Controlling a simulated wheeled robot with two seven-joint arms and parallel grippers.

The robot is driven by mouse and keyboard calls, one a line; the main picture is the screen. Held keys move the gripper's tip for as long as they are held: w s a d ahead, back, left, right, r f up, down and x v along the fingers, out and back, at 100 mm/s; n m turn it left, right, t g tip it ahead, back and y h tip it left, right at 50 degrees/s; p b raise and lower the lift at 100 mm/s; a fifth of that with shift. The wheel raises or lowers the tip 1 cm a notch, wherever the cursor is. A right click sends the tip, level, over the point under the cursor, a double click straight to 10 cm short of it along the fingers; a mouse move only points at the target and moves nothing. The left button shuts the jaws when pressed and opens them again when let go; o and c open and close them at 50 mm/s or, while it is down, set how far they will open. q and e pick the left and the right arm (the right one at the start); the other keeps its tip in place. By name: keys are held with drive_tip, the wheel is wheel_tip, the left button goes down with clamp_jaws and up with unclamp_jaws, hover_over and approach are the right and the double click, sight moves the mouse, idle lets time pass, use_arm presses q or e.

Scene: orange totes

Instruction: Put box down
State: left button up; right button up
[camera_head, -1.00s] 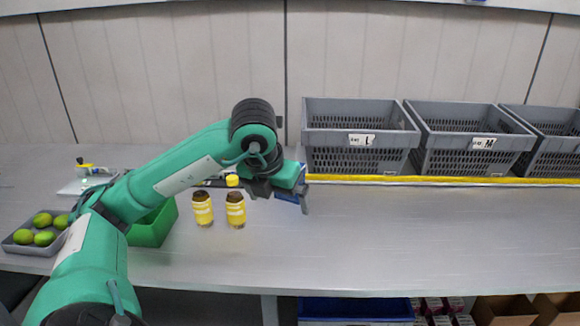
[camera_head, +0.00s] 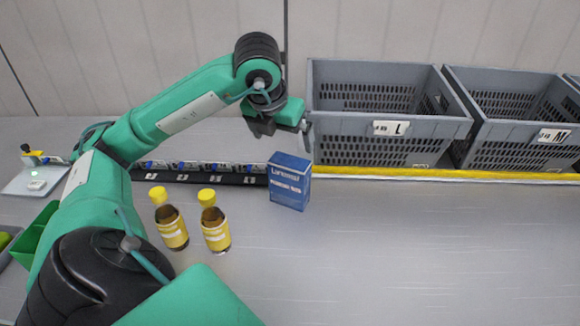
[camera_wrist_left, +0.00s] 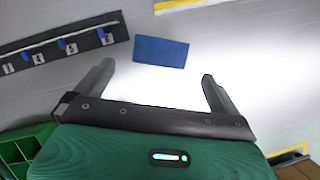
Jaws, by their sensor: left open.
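A blue box (camera_head: 290,182) with white lettering stands upright on the grey table in the head view. In the left wrist view its blue top (camera_wrist_left: 161,52) shows beyond the fingertips, apart from them. My left gripper (camera_head: 290,133) is above the box. In the left wrist view the fingers (camera_wrist_left: 157,78) are spread wide with nothing between them. My right gripper does not show in either current view.
Two yellow-capped bottles (camera_head: 215,225) stand left of the box. A black numbered strip (camera_head: 205,175) lies behind them. Grey crates (camera_head: 385,140) marked L and M stand behind a yellow line (camera_head: 440,174). The table right of the box is clear.

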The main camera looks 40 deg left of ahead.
sight(289, 162)
use_arm(q)
drive_tip(key=x, duration=0.7)
drive_tip(key=shift+f, duration=0.15)
drive_tip(key=shift+s+p+x, duration=0.15)
drive_tip(key=shift+p+x, duration=0.05)
drive_tip(key=shift+x, duration=1.1)
drive_tip(key=shift+s+p+x, duration=0.15)
drive_tip(key=shift+p+x, duration=0.05)
drive_tip(key=shift+x, duration=1.1)
drive_tip(key=shift+d+f, duration=0.15)
drive_tip(key=shift+d, duration=0.05)
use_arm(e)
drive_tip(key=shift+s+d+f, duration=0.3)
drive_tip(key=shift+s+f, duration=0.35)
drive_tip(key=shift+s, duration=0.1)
use_arm(q)
drive_tip(key=shift+c, duration=0.4)
drive_tip(key=c, duration=1)
